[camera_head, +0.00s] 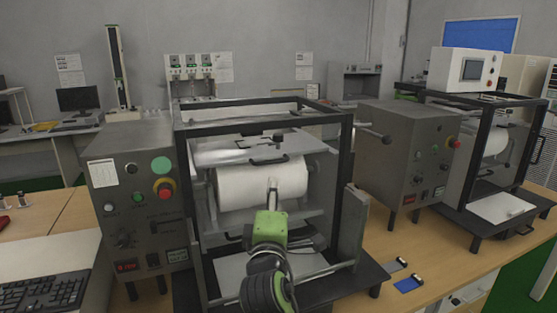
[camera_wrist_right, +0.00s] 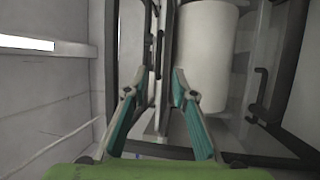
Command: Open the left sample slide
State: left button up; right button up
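The left test machine (camera_head: 352,135) has a dark open frame around a white roller (camera_head: 262,182). A dark bar handle (camera_head: 268,161) lies across the front of the roller's upper side. My right gripper (camera_head: 272,188), with a green body, reaches into the frame in front of the roller. In the right wrist view its two fingers (camera_wrist_right: 155,86) are spread apart with nothing clasped between them. A black handle (camera_wrist_right: 159,52) shows beyond the gap, and another handle (camera_wrist_right: 258,95) is to the right, past the roller (camera_wrist_right: 205,60). I cannot tell which part is the left sample slide. My left gripper is out of view.
The grey control box (camera_head: 135,200) with a red knob stands left of the frame. A second similar machine (camera_head: 425,155) stands to the right. A keyboard (camera_head: 45,293) is at the lower left. Small blue and grey pieces (camera_head: 408,285) lie on the wooden table (camera_head: 440,265).

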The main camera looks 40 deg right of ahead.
aim_at(275, 162)
jog(key=p+x, duration=0.1)
jog(key=x, duration=0.5)
jog(key=p+x, duration=0.2)
jog(key=x, duration=0.5)
jog(key=shift+w+d+r+p, duration=0.1)
jog(key=shift+d+r+p, duration=0.1)
jog(key=shift+r+p, duration=0.1)
jog(key=shift+w+d+f, duration=0.1)
jog(key=shift+w, duration=0.1)
grip_shut()
